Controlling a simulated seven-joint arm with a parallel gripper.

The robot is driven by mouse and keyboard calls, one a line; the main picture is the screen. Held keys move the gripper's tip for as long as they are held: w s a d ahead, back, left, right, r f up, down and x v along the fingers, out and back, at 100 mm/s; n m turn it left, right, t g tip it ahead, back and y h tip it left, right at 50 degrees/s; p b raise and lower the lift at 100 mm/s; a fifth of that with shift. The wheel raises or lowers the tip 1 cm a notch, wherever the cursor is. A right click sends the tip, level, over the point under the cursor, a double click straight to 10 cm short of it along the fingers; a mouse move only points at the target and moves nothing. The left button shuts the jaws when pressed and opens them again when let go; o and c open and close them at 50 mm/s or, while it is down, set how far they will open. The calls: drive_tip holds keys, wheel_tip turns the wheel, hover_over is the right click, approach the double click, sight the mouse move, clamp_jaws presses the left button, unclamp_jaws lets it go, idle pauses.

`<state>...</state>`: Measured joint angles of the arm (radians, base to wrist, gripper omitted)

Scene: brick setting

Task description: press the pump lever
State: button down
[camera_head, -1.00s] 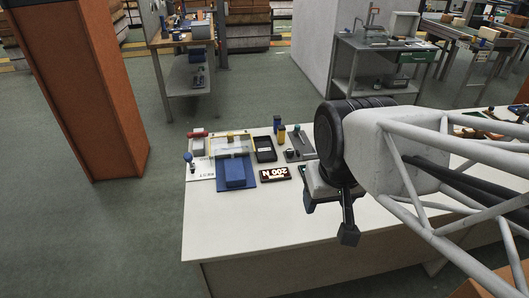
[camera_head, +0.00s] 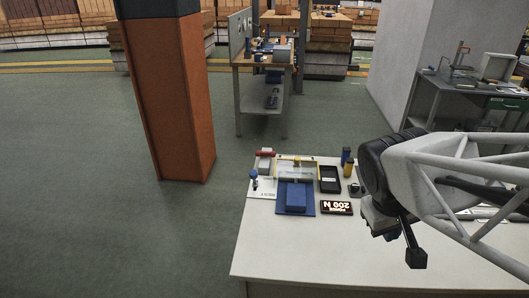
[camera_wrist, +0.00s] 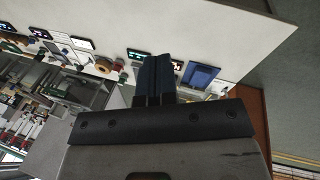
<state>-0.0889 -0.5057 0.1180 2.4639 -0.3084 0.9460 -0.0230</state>
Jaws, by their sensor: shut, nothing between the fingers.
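A small press-like device stands on the white table (camera_head: 270,245). It has a clear guard (camera_head: 297,169) and a blue block (camera_head: 296,195) on a blue plate. At its left are a thin lever with a blue ball knob (camera_head: 253,174) and a red bar on a pale body (camera_head: 265,152). I cannot tell for sure which is the pump lever. My gripper (camera_head: 415,258) is shut and empty, above the table, right of the device and apart from it. Its dark fingers also show in the wrist view (camera_wrist: 155,75).
A lit display (camera_head: 336,207), a black tray (camera_head: 330,179) and blue and yellow upright pieces (camera_head: 348,164) sit right of the device. The table front is clear. An orange pillar (camera_head: 167,100) stands on the floor behind left.

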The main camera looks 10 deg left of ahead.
drive_tip(key=w+a+f+n+t+h, duration=0.25)
drive_tip(key=w+a+n, duration=0.2)
drive_tip(key=w, duration=0.35)
drive_tip(key=w+a+f+n+t+h, duration=0.1)
drive_tip(key=w+a+f+n+h, duration=0.15)
drive_tip(key=w+n, duration=0.35)
drive_tip(key=w+a+f+n+t+h, duration=0.15)
drive_tip(key=w+a+f+n, duration=0.3)
drive_tip(key=w, duration=0.45)
drive_tip(key=w+a+f+n+t+y, duration=0.3)
drive_tip(key=a+f+n, duration=0.4)
drive_tip(key=a, duration=0.6)
drive_tip(key=w+a+f+n+t+y, duration=0.3)
drive_tip(key=w+a+f+n, duration=0.2)
drive_tip(key=a, duration=0.8)
wheel_tip(320, 180, down, 4)
drive_tip(key=shift+r+n+t, duration=0.25)
drive_tip(key=shift+n+t, duration=0.15)
drive_tip(key=shift+n, duration=0.7)
drive_tip(key=shift+d+y, duration=0.1)
drive_tip(key=shift+y, duration=0.15)
